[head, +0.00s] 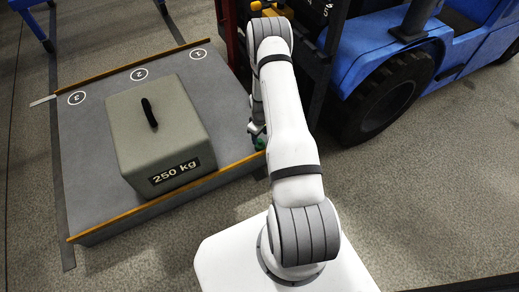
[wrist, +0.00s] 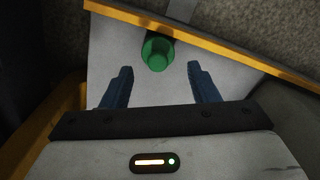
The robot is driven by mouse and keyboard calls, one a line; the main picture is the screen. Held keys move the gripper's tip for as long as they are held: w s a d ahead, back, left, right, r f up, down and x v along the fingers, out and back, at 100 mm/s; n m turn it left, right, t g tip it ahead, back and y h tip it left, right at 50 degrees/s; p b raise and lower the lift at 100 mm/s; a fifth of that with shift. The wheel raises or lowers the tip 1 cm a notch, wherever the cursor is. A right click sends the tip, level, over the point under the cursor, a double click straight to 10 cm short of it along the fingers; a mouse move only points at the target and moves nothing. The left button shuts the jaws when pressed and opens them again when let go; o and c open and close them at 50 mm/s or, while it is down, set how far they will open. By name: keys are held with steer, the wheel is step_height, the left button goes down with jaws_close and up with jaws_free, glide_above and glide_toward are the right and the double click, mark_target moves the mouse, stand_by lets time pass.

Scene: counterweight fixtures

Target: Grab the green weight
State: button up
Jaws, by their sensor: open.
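The green weight (wrist: 158,54) is a small green cylinder with a narrower top. In the wrist view it stands on a grey surface near an orange edge strip, ahead of my gripper. My gripper (wrist: 160,76) is open, with its two blue fingers apart and nothing between them. The weight lies just beyond the fingertips, roughly centred on the gap. In the head view only a sliver of the green weight (head: 261,143) shows beside my arm, at the platform's right edge; my arm hides most of the gripper there.
A large grey 250 kg block (head: 158,130) with a black handle sits on the grey platform (head: 85,185), which has orange edge strips and numbered circles. A blue forklift (head: 360,50) with a black wheel stands to the right. Open floor lies at the lower right.

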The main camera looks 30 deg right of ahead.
mark_target(260, 140)
steer(key=f+b, duration=0.1)
steer(key=f, duration=0.1)
steer(key=f+b, duration=0.1)
steer(key=f, duration=0.2)
steer(key=f+b, duration=0.1)
steer(key=f, duration=0.1)
steer(key=shift+w+f, duration=0.25)
steer(key=shift+f, duration=0.1)
steer(key=shift+c, duration=0.4)
steer(key=shift+r, duration=0.1)
steer(key=c, duration=1)
